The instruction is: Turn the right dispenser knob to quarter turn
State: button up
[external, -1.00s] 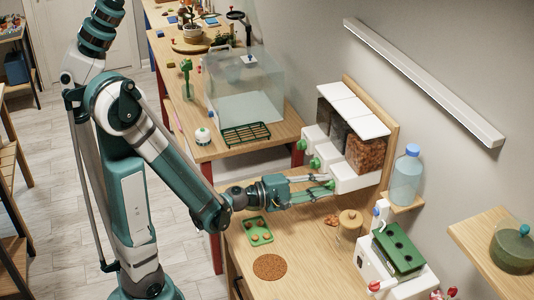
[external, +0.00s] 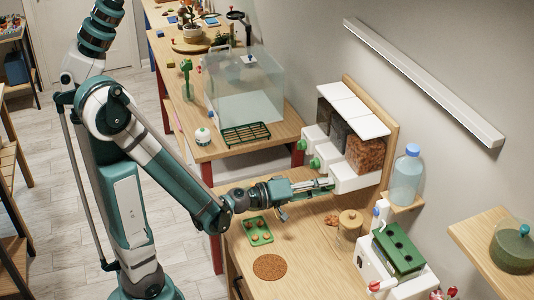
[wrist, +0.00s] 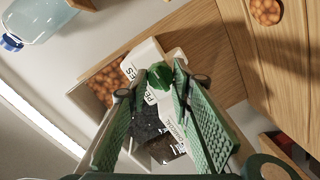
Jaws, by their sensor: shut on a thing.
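The dispenser (external: 355,178) is mounted on a wooden back board at the wall, with three white-lidded bins and white spouts. The right dispenser knob (wrist: 163,78) is green and sits on the front of the right spout, below the bin of orange-brown pellets (external: 366,155). My gripper (external: 328,184) reaches it level from the left. In the wrist view, the gripper's green ribbed fingers (wrist: 169,73) are closed on the knob, one on each side. The fingers partly hide the knob, so its exact angle is hard to read.
Two other green knobs, the middle one (external: 315,163) and the left one (external: 304,145), are close beside my gripper. A water bottle (external: 406,177) stands on a shelf at right.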

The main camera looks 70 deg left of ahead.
dwell(0.4)
jog(key=o, duration=0.9)
jog(key=shift+s, duration=0.1)
jog(key=shift+s+r, duration=0.2)
jog(key=shift+s, duration=1.75)
jog(key=shift+s+r, duration=0.15)
jog(key=shift+s, duration=1.75)
jog(key=shift+s+r, duration=0.2)
jog(key=shift+s, duration=1.75)
